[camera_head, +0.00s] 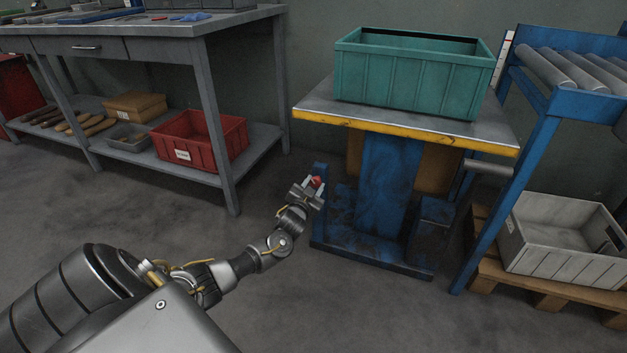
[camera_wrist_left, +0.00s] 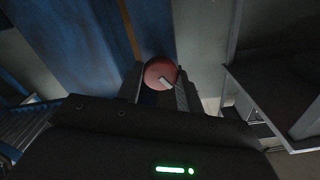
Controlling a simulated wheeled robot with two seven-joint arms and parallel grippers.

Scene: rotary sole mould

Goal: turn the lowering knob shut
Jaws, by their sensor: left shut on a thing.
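The lowering knob (camera_head: 317,181) is a small red round knob on the left side of the blue lift table's base (camera_head: 385,185). My left gripper (camera_head: 312,185) is at the knob, with its fingers on either side of it. In the left wrist view the knob (camera_wrist_left: 160,74) shows as a red disc with a pale pointer mark, which points down and left of the disc's middle. The fingers (camera_wrist_left: 158,92) are shut on the knob's sides. How far the knob is turned I cannot tell. My right gripper is not in view.
A teal crate (camera_head: 415,78) stands on the lift table's yellow-edged top (camera_head: 318,106). A grey workbench (camera_head: 205,90) with a red bin (camera_head: 225,143) on its shelf is at left. A blue roller conveyor (camera_head: 535,120) and a pale crate (camera_head: 560,245) on a pallet are at right.

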